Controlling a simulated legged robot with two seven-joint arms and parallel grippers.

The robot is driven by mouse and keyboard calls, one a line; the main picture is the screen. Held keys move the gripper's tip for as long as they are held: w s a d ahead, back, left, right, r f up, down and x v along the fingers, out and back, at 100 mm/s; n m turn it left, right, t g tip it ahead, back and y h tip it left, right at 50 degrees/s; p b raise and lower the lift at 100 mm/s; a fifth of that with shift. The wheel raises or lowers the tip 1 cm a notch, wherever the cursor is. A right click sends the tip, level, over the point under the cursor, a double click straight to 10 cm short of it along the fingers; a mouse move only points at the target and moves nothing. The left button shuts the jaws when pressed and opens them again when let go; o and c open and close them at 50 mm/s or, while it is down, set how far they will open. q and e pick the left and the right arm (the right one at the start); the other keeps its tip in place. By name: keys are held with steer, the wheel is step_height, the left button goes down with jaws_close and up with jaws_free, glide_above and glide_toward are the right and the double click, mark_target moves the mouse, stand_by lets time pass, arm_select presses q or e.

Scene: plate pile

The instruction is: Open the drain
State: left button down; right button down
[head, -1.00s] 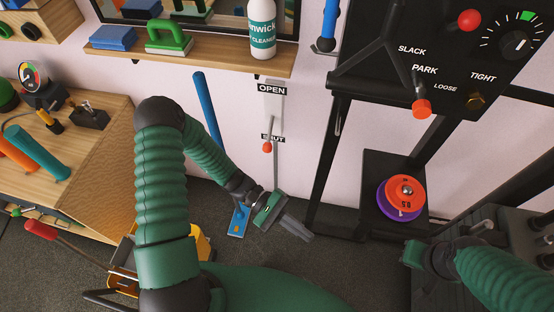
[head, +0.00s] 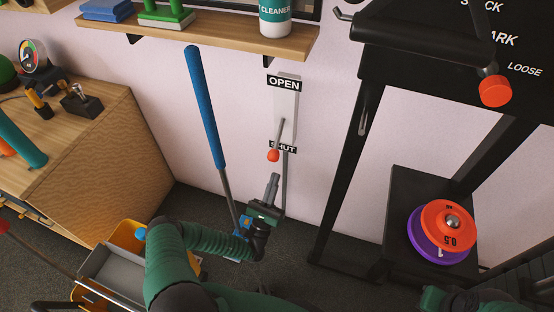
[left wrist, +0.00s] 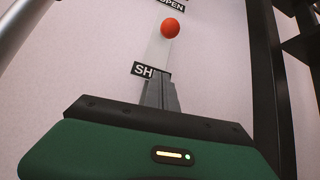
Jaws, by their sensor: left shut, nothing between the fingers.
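The drain lever has a thin grey rod (head: 280,133) and a red ball knob (head: 273,156) on a pale wall plate (head: 285,108). The plate has an OPEN label (head: 284,82) at the top and a SHUT label (head: 288,148) at the bottom. The lever points down, with its knob by SHUT. My left gripper (head: 273,178) is shut and empty just below the knob, fingers pointing up. In the left wrist view its fingers (left wrist: 159,92) overlap the SHUT label, and the knob (left wrist: 170,28) shows above them, apart. My right gripper (head: 433,298) is only partly visible at the bottom edge.
A blue-handled mop (head: 206,110) leans left of the lever. A wooden shelf (head: 200,42) juts out above. A black rack (head: 345,170) with red and purple weight plates (head: 447,226) stands at right. A yellow bucket (head: 127,236) is below left.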

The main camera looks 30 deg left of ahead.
mark_target(276, 159)
arm_select(q)
steer(key=b+x, duration=0.2)
steer(key=x, duration=0.6)
steer(key=shift+w+r+b, duration=0.1)
steer(key=shift+w+b, duration=0.15)
steer(key=shift+b, duration=0.1)
steer(key=shift+s+d+r+b, duration=0.1)
steer(key=shift+s+r+b, duration=0.1)
steer(key=shift+s+r, duration=0.3)
steer(key=shift+s+r+b, duration=0.15)
steer(key=shift+s+r, duration=0.05)
steer(key=shift+s, duration=0.45)
steer(key=shift+s+d+r+b, duration=0.1)
steer(key=shift+s+r+b, duration=0.1)
steer(key=shift+s+r, duration=0.3)
steer(key=shift+s+a+f, duration=0.1)
steer(key=shift+f, duration=0.05)
